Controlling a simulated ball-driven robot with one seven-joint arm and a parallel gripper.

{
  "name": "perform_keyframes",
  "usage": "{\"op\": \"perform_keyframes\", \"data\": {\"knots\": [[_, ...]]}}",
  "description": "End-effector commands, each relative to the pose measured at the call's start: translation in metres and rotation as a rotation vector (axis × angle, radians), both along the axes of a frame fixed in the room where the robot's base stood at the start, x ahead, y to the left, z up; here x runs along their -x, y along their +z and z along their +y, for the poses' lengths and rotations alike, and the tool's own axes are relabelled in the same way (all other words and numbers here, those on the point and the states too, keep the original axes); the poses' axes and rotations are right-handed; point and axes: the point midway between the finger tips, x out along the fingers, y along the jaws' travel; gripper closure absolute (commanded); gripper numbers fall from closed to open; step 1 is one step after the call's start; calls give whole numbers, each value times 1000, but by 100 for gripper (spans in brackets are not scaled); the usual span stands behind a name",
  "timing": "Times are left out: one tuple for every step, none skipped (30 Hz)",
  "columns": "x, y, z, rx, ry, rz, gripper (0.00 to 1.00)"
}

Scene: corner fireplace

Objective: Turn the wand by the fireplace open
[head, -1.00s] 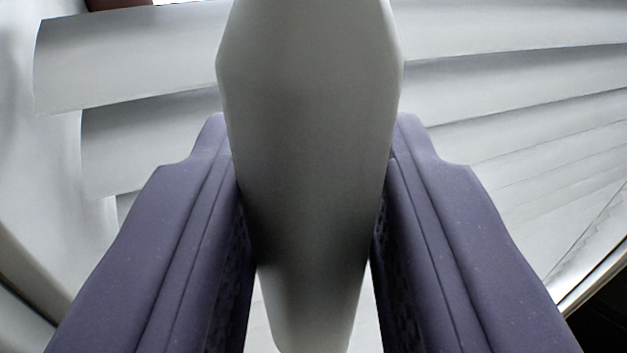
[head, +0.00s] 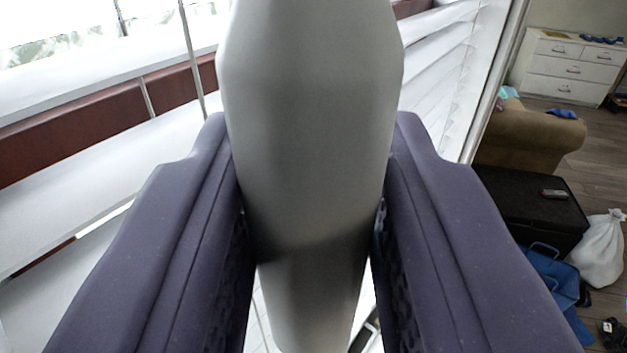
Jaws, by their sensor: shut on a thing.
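The wand (head: 308,130) is a pale grey, faceted rod that fills the middle of the head view from the top edge to the bottom. My gripper (head: 312,215) has two purple fingers, one on each side of the wand, and is shut on it. The wand's upper end is cut off by the frame. Behind it are the white slats of a window blind (head: 80,85), with gaps between them that show a bright window and a reddish-brown strip (head: 85,115). The fireplace is not seen.
Thin cords (head: 191,60) hang in front of the slats on the left. On the right are a white chest of drawers (head: 568,68), a brown sofa (head: 525,135), a black box (head: 530,205), a white bag (head: 598,250) and a blue container (head: 548,275) on the floor.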

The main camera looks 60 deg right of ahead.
Motion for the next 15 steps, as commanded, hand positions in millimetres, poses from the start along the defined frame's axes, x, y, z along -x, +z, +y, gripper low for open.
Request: {"op": "perform_keyframes", "data": {"knots": [[-1,2,0,0,-1,-4,98],[-1,2,0,0,-2,-4,98],[-1,2,0,1,-3,-5,98],[-1,2,0,1,-3,-5,98],[-1,2,0,0,-3,-6,98],[-1,2,0,0,-2,-6,98],[-1,3,0,0,-2,-6,98],[-1,3,0,0,-2,-6,98],[-1,3,0,0,-2,-6,98],[-1,3,0,0,-2,-6,98],[-1,3,0,0,-2,-6,98],[-1,3,0,0,-2,-6,61],[-1,3,0,0,-2,-6,54],[-1,3,0,0,-2,-6,49],[-1,2,0,0,-2,-6,49]]}}
